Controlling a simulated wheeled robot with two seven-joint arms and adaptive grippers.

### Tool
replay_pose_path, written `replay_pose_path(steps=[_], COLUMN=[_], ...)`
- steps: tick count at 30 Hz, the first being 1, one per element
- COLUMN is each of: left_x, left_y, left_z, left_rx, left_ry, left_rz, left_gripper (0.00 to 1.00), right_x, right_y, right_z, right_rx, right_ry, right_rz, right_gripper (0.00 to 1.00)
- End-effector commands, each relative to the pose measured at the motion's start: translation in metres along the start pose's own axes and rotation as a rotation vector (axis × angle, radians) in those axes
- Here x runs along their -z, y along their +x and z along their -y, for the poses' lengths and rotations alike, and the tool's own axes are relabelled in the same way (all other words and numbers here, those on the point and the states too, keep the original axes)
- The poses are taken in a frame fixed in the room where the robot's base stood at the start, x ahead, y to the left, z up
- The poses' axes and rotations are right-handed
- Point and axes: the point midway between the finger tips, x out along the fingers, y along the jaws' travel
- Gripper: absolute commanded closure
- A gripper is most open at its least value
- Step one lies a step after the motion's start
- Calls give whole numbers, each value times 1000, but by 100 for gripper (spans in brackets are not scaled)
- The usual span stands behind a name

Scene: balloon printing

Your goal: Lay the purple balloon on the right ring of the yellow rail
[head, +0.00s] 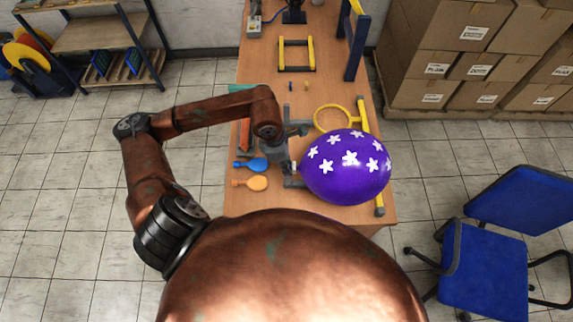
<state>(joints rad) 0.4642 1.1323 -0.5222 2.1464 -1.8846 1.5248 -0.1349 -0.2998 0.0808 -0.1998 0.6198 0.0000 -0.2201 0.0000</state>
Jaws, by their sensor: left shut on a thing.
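The inflated purple balloon (345,178) with white stars is over the front right part of the wooden table. My left gripper (291,166) is shut on its neck end, at the balloon's left. The yellow rail (366,118) runs along the table's right side, partly behind the balloon. One yellow ring (318,118) shows just behind the balloon, left of the rail. No other ring shows; the balloon covers that part of the rail. Whether the balloon touches the rail or hangs above it, I cannot tell. My right gripper is not in view.
A flat blue balloon (252,164) and a flat orange balloon (252,183) lie at the table's left. A yellow-and-black frame (296,69) and a dark blue upright frame (357,48) stand farther back. A blue chair (490,262) is at the right.

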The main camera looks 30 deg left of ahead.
Motion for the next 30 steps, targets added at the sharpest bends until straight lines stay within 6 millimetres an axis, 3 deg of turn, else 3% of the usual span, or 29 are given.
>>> replay_pose_path(steps=[2, 3, 12, 23, 30], left_x=[1, 1, 0, 0, 0], left_y=[0, 0, 0, -7, -50], left_z=[0, 0, 0, -1, -2], left_rx=[1, 1, 0, -2, -6], left_ry=[0, 0, 0, 0, 0], left_rz=[-2, -2, -1, 1, 1], left_gripper=[100, 82, 62, 62, 62], right_x=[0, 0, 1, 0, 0], right_y=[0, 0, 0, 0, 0], right_z=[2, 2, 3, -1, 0], right_rx=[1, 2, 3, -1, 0], right_ry=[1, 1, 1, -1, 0], right_rz=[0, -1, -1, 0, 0], right_gripper=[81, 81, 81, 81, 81])
